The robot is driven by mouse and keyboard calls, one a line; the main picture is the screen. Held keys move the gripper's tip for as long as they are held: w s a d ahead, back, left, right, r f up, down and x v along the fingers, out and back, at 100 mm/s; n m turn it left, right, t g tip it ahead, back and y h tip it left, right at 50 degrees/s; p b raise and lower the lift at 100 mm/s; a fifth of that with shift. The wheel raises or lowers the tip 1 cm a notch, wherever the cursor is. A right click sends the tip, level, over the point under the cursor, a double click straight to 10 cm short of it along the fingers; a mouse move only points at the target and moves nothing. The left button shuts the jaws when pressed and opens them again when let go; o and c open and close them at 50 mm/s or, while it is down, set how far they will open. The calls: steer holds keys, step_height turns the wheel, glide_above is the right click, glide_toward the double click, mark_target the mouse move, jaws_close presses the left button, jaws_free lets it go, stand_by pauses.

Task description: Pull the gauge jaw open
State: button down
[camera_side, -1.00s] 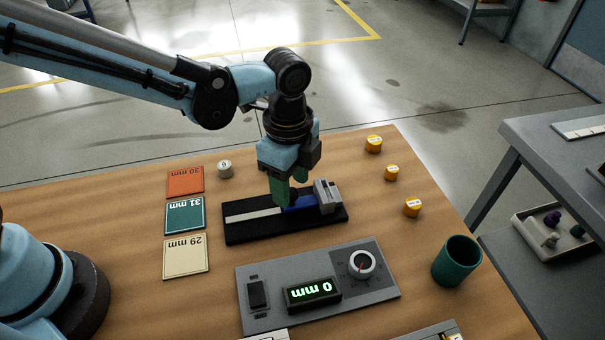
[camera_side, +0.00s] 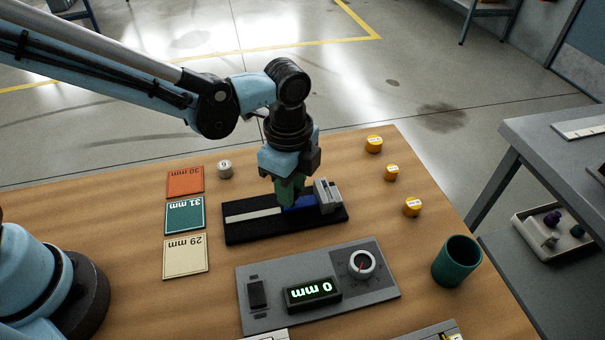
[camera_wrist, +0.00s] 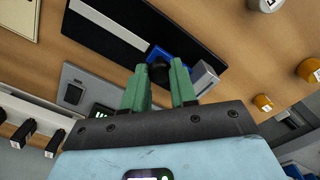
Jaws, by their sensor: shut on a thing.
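The gauge is a black base (camera_side: 240,236) with a pale scale strip (camera_side: 252,215), a blue sliding jaw (camera_side: 304,203) and a grey end block (camera_side: 328,197). The blue jaw is up against or very near the grey block. My gripper (camera_side: 288,196) points down over the blue jaw, its green fingers shut on the jaw's dark knob. In the wrist view the knob (camera_wrist: 158,72) shows between the fingertips, with the blue jaw (camera_wrist: 182,52) beyond. The fingers hide part of the jaw in the side view. The readout (camera_side: 313,291) shows 0 mm.
A grey panel (camera_side: 375,292) with a dial (camera_side: 362,264) lies in front of the gauge. Orange, green and cream cards (camera_side: 185,257) lie to the left, near a small grey cylinder (camera_side: 224,169). Several yellow pieces (camera_side: 411,207) and a green cup (camera_side: 457,261) stand to the right.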

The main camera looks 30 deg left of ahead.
steer(key=shift+s+a, duration=2.55)
steer(key=shift+a, duration=0.05)
steer(key=c, duration=0.9)
jaws_free()
steer(key=shift+d, duration=0.1)
step_height(320, 180, up, 12)
